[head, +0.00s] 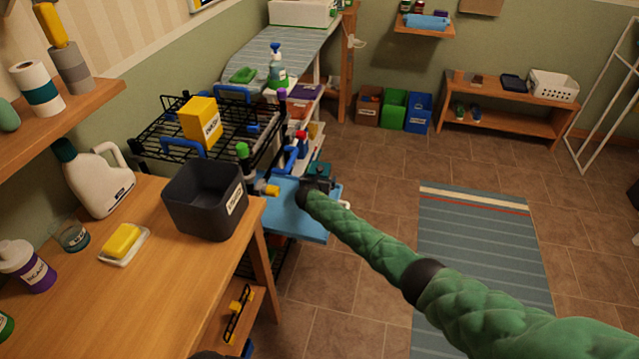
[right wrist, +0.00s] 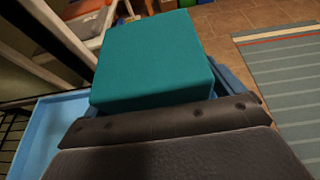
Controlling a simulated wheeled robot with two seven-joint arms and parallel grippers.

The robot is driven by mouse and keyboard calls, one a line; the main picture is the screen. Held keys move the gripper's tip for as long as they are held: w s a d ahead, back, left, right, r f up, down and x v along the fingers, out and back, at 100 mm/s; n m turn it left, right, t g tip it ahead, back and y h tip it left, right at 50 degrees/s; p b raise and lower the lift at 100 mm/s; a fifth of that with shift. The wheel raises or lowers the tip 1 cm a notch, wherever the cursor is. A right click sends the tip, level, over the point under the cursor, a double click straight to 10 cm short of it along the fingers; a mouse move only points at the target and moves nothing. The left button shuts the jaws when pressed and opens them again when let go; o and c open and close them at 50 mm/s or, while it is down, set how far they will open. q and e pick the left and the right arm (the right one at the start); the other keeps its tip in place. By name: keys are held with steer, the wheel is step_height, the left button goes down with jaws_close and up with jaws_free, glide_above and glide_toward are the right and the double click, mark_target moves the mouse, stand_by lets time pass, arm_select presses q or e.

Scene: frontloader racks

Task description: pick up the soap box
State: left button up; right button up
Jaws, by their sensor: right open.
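A plain teal box (right wrist: 155,60) fills the middle of the right wrist view, just beyond the dark parts of my right gripper. No label shows on it, so I cannot tell if it is the soap box. In the head view a bit of teal (head: 320,169) shows by the right gripper (head: 318,184). That gripper is open, over the light blue shelf (head: 296,222) of the cart. Whether the box lies between its fingers is hidden. A yellow labelled box (head: 201,122) stands on the black wire rack; its lettering is unclear.
The wooden table (head: 100,290) at the left holds a dark grey bin (head: 207,200), a white jug (head: 98,180) and yellow soap on a dish (head: 122,243). Bottles stand on the cart close to my right gripper. The tiled floor and striped rug (head: 480,260) are clear.

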steer(key=c, duration=1.3)
steer(key=s+d+r, duration=0.2)
steer(key=d+r, duration=0.1)
steer(key=s+d+r, duration=0.2)
steer(key=d+r, duration=0.1)
steer(key=r, duration=0.1)
steer(key=s+d+r, duration=0.3)
steer(key=r, duration=0.1)
steer(key=shift+d+b, duration=0.2)
steer(key=shift+b, duration=0.15)
steer(key=shift+c, duration=0.2)
